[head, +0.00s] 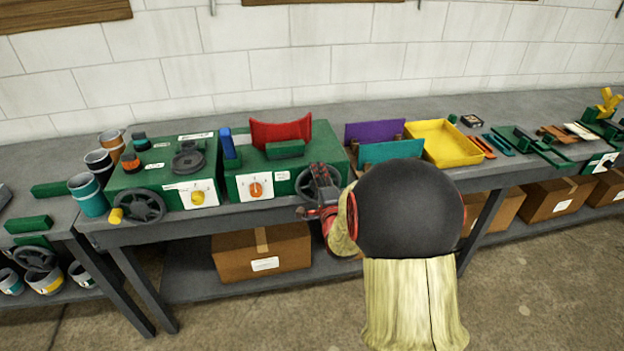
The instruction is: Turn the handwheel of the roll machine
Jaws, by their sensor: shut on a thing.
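The roll machine is a green box (325,143) with a curved red sheet (279,130) and a green bar on top. Its front has a white label with an orange knob (255,189). Its dark spoked handwheel (306,186) is at the right end of the front. My red and dark gripper (319,196) is at this handwheel, shut on its rim, and covers part of the wheel. The exact finger contact is too small to see clearly. My arm's dark round joint hides the bench front to the right.
A second green machine (117,183) with a yellow knob and its own handwheel (139,206) stands to the left. A cardboard box (228,262) sits on the lower shelf.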

